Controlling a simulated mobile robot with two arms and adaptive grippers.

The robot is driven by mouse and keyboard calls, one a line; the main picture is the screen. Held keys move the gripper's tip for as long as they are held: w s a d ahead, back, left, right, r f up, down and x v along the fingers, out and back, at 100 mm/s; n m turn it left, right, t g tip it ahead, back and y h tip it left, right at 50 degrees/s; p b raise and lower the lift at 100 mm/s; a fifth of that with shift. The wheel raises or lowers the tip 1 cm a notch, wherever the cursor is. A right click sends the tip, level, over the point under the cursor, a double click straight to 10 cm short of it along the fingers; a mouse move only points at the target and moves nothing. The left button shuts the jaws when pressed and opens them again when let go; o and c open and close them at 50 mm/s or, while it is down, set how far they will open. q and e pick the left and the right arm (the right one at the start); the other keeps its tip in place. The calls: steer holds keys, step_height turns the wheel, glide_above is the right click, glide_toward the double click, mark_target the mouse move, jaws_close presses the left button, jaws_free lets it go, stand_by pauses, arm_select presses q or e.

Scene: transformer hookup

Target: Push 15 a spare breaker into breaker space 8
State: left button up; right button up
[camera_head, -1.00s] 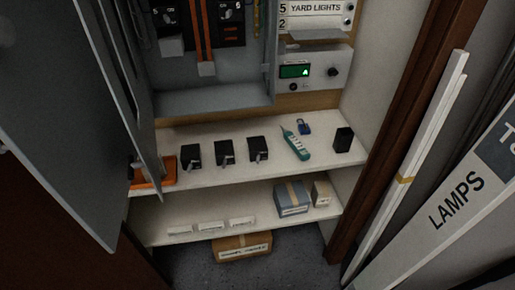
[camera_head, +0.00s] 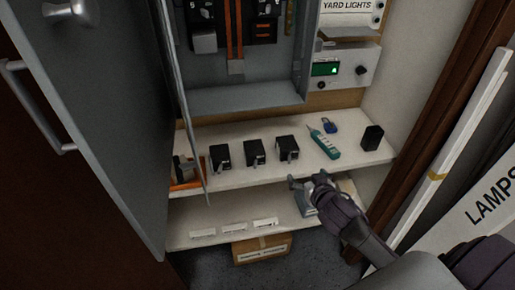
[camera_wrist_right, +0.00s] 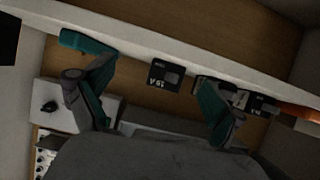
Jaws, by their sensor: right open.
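Three black breakers stand in a row on the upper shelf: the left one (camera_head: 220,156), the middle one (camera_head: 254,152) and the right one (camera_head: 288,148). In the right wrist view one breaker (camera_wrist_right: 165,75) shows an upside-down "15 A" label. Two more are farther right, partly behind a finger. The breaker panel (camera_head: 245,98) is above the shelf; space 8 cannot be made out. My right gripper (camera_head: 306,183) is open and empty, in front of the shelf edge, below and right of the right breaker. My left gripper is not in view.
An orange tray (camera_head: 186,184) is at the left, behind the panel door's edge (camera_head: 185,110). A grey cabinet door (camera_head: 95,120) stands open at left.

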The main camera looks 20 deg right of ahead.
mark_target(292, 153)
steer(key=shift+t, duration=0.3)
steer(key=w, duration=0.5)
steer(key=w+r, duration=0.1)
steer(key=w, duration=0.2)
steer(key=shift+a+x, duration=0.15)
steer(key=shift+x, duration=1.4)
steer(key=shift+a+x, duration=0.15)
steer(key=shift+x, duration=1.4)
steer(key=shift+w+r, duration=0.1)
steer(key=shift+r, duration=0.05)
steer(key=c, duration=1.3)
